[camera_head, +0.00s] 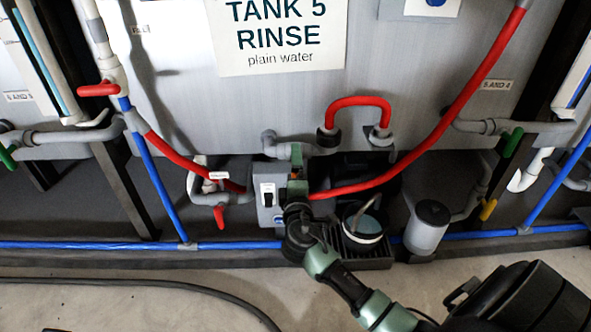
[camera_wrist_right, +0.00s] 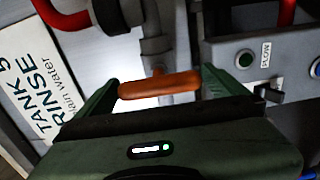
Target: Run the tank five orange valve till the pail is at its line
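The tank five orange valve (camera_wrist_right: 160,86) is a bar handle on a grey pipe. In the head view only a small orange patch of it (camera_head: 297,178) shows behind my right gripper (camera_head: 297,190). In the wrist view the fingers of my right gripper (camera_wrist_right: 160,90) are wide apart, one at each end of the handle. I cannot tell whether they press on it. The pail (camera_head: 362,238) stands right of the gripper on a dark grate, its pale rim and thin bail showing. Its line and water level cannot be made out. My left gripper is not in view.
A grey switch box (camera_head: 267,204) is just left of my right gripper. A grey canister (camera_head: 428,227) stands right of the pail. Red hoses (camera_head: 362,187) and a blue pipe (camera_head: 90,245) run nearby.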

